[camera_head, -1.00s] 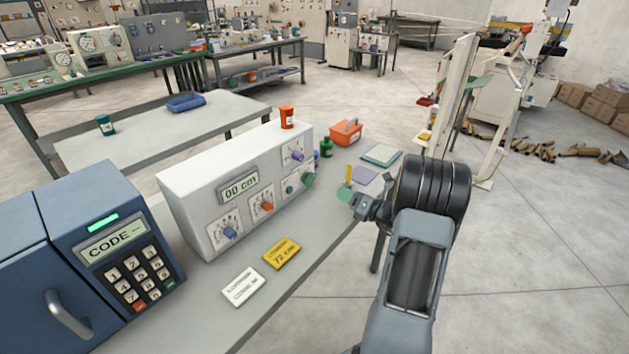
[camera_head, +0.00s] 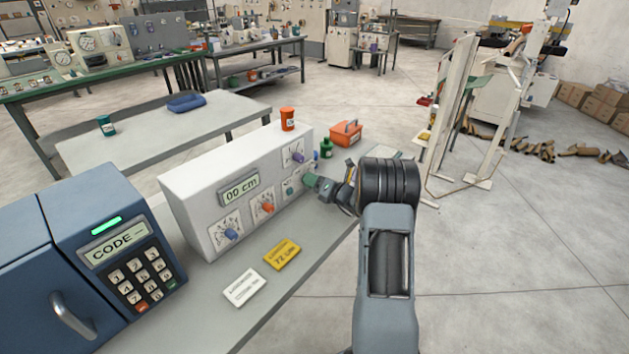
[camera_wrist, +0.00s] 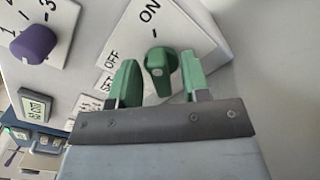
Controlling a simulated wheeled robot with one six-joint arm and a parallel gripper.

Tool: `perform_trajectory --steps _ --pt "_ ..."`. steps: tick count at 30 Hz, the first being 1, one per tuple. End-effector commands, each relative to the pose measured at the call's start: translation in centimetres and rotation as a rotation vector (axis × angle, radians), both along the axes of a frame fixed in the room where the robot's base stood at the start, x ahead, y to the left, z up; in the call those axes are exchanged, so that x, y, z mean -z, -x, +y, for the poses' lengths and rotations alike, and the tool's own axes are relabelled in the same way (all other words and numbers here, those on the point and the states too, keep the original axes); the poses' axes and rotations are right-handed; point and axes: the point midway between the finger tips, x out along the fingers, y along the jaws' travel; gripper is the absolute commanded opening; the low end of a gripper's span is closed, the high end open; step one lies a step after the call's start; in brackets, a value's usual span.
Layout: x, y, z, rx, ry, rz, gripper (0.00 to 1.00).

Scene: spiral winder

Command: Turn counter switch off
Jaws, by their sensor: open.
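The counter is a white box (camera_head: 190,188) on the grey bench, with a display reading 00 cm. My gripper (camera_wrist: 161,78) is open, with one green fingertip on each side of the knob and a gap showing on both sides. I cannot tell which mark the knob points to. In the head view my gripper (camera_head: 311,182) is at the right end of the counter's front and hides most of the switch.
The counter's front also has a blue knob (camera_head: 231,234), an orange knob (camera_head: 267,208) and a purple knob (camera_wrist: 33,41). A blue keypad box (camera_head: 85,288) stands left. A yellow card (camera_head: 282,254) and a white card (camera_head: 244,288) lie in front. An orange basket (camera_head: 346,134) sits behind my gripper.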

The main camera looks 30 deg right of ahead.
Motion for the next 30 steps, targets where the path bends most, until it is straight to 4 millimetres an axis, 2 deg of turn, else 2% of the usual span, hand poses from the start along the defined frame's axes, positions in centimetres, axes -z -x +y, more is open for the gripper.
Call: perform_trajectory --steps 7,20,30 --pt "0.02 -0.03 0.02 0.000 -0.001 0.000 0.43" --pt "0.02 -0.02 0.01 0.000 -0.001 0.000 0.01" --pt "0.23 0.00 0.02 0.001 0.028 -0.012 0.00"
